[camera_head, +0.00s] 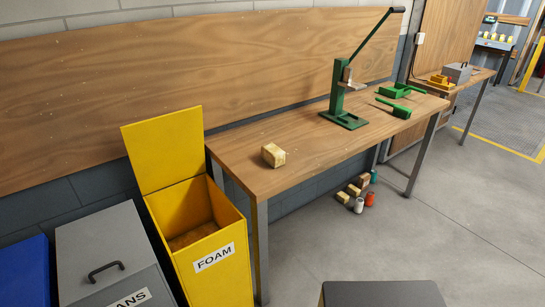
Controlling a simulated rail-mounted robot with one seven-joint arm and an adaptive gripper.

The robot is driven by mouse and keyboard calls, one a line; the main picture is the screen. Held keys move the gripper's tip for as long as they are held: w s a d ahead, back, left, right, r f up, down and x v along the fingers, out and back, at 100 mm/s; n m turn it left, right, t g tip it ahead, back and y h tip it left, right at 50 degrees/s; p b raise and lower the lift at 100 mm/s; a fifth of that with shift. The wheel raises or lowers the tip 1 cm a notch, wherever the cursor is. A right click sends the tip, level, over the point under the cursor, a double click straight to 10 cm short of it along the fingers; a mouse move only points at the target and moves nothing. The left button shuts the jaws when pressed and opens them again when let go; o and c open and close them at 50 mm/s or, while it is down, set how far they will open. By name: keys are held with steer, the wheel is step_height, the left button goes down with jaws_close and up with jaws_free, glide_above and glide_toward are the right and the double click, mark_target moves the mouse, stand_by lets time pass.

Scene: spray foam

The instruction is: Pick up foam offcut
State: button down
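A small pale yellow foam block (273,155), likely the foam offcut, lies on the left part of the wooden workbench (300,155), near its left end. An open yellow bin (212,260) labelled FOAM stands at the left end of the bench, its lid raised against the wall. The bin's inside looks brown, and I see no clear foam piece in it. My gripper is not in this view, so its place relative to the block does not show.
A grey lidded bin (110,255) is left of the yellow one. Several blocks and cans sit on the floor beneath the bench.

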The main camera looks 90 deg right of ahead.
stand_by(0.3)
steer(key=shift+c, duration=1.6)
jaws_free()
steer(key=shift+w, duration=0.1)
